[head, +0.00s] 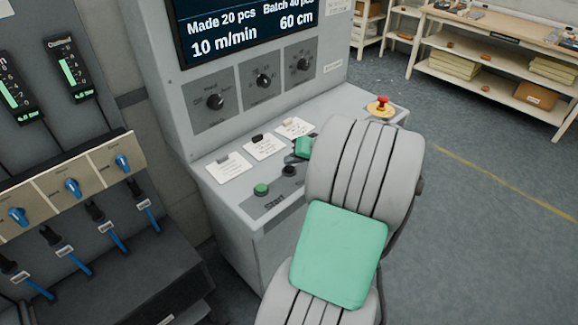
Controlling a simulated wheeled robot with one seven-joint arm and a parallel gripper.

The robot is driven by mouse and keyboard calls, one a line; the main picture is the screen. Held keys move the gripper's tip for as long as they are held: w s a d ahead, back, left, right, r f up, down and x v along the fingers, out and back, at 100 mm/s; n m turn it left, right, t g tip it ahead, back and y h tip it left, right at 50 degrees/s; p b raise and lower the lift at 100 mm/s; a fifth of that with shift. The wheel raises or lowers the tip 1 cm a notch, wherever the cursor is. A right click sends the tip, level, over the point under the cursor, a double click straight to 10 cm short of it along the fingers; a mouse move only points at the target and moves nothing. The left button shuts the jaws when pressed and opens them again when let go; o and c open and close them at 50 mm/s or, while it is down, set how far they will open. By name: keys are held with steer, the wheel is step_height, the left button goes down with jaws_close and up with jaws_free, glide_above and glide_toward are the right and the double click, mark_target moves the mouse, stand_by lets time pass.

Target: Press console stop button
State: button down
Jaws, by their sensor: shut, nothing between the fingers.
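The console (235,190) has a sloped grey shelf with a green button (262,189) above the word Start. To its right is a round black button (290,171), probably the stop button; its label is hidden by my arm. My gripper (297,159) is mostly hidden behind my arm, with only a small dark part showing close above the black button. It is shut with nothing in it. I cannot tell whether it touches the button.
A red mushroom button on a yellow base (381,106) stands at the shelf's right end. Three white labels lie along the shelf, below a panel of knobs (264,80) and a screen (245,25). A grey cabinet with blue-handled knobs (72,187) is at left. Open floor lies right.

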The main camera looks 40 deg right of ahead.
mark_target(292, 170)
steer(key=shift+r+p, duration=1.85)
steer(key=shift+r, duration=0.65)
